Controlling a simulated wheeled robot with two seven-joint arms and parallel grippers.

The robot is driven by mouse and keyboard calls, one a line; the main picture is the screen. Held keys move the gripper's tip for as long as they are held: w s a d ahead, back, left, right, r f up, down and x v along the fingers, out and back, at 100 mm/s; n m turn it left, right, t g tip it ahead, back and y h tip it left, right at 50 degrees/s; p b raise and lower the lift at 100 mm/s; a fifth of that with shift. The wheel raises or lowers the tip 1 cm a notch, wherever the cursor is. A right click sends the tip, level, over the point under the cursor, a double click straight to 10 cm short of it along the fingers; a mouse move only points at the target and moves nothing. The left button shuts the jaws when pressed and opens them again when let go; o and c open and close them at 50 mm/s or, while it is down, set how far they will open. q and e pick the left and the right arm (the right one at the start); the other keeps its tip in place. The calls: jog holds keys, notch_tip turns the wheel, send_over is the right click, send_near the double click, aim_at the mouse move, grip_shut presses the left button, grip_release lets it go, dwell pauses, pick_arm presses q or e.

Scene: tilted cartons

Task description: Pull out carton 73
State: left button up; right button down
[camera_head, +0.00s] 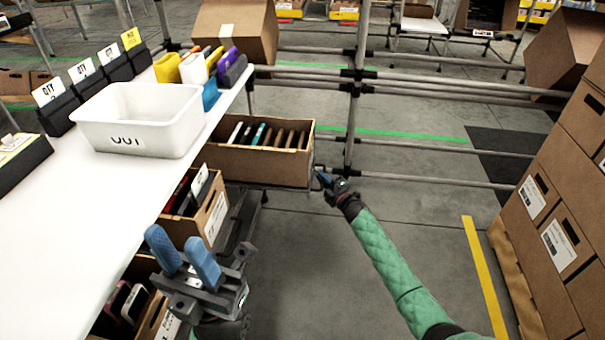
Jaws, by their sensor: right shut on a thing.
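An open brown carton (262,166) holding several upright thin items sits at the far end of the white table, on a low rack. No number is readable on it. My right gripper (324,180) is at the carton's right end, shut on its edge; the fingers are small and partly hidden here. My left gripper (183,256), with blue fingers, is open and empty in front of the nearer cartons. A second carton (216,218) with a white label stands partly under the table edge. A third carton (150,318) with pink and white items is lower left, partly hidden.
The white table (50,235) carries a white bin (140,118) marked OUT, card holders and coloured items. Grey pipe racking (354,100) stands behind my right gripper. Stacked cartons (562,215) are at the right. The grey floor between is open, with a yellow line (483,275).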

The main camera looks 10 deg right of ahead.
jog(key=s+d, duration=0.2)
jog(key=d, duration=0.5)
jog(key=shift+s+d+p, duration=0.3)
jog(key=shift+d+p, duration=0.05)
jog(key=shift+p, duration=0.05)
jog(key=shift+f, duration=0.1)
jog(key=c, duration=1.5)
grip_release()
jog(key=shift+c, duration=0.2)
jog(key=shift+o, duration=0.2)
